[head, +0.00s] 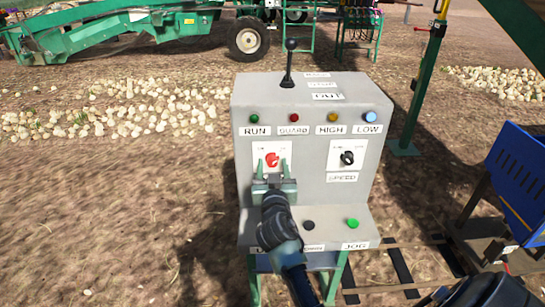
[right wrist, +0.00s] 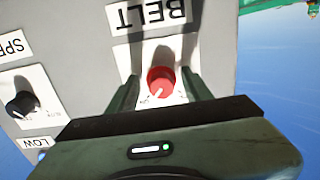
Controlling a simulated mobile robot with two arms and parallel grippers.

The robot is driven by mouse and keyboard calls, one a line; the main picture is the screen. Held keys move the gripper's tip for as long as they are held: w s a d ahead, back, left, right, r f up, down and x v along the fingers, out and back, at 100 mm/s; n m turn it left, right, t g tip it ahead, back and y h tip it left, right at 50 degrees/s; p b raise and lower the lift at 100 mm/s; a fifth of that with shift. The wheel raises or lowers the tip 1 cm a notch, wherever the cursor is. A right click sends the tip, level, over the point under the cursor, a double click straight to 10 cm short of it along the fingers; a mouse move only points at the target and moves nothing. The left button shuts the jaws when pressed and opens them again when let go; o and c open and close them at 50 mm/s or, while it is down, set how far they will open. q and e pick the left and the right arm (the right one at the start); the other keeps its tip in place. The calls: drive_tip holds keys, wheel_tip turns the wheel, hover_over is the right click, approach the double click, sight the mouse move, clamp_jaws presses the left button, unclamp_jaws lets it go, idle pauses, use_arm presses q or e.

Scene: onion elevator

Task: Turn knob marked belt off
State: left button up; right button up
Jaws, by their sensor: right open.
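The red knob (head: 271,160) sits on a white plate on the upright face of the grey control box (head: 305,120). In the right wrist view, which is upside down, the red knob (right wrist: 161,80) shows a white pointer mark, and the BELT label (right wrist: 152,14) is beside its plate. My right gripper (head: 272,168) is in front of the knob with its fingers open, one on each side of it. In the wrist view gaps show between the fingers and the knob. The BELT label is hidden behind my gripper in the head view. My left gripper is not in view.
A black SPEED knob (head: 347,158) is to the right. RUN, GUARD, HIGH and LOW lamps line the top of the face. A lever (head: 289,62) stands on top. A green button (head: 352,223) and a dark button (head: 309,225) are on the lower ledge. A blue bin (head: 520,185) stands right.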

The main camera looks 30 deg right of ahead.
drive_tip(key=shift+w+d, duration=0.1)
drive_tip(key=shift+w, duration=0.1)
drive_tip(key=shift+s+r, duration=0.1)
drive_tip(key=shift+s, duration=0.05)
drive_tip(key=shift+s+a+r, duration=0.15)
drive_tip(key=shift+a, duration=0.1)
drive_tip(key=shift+c, duration=1.2)
clamp_jaws()
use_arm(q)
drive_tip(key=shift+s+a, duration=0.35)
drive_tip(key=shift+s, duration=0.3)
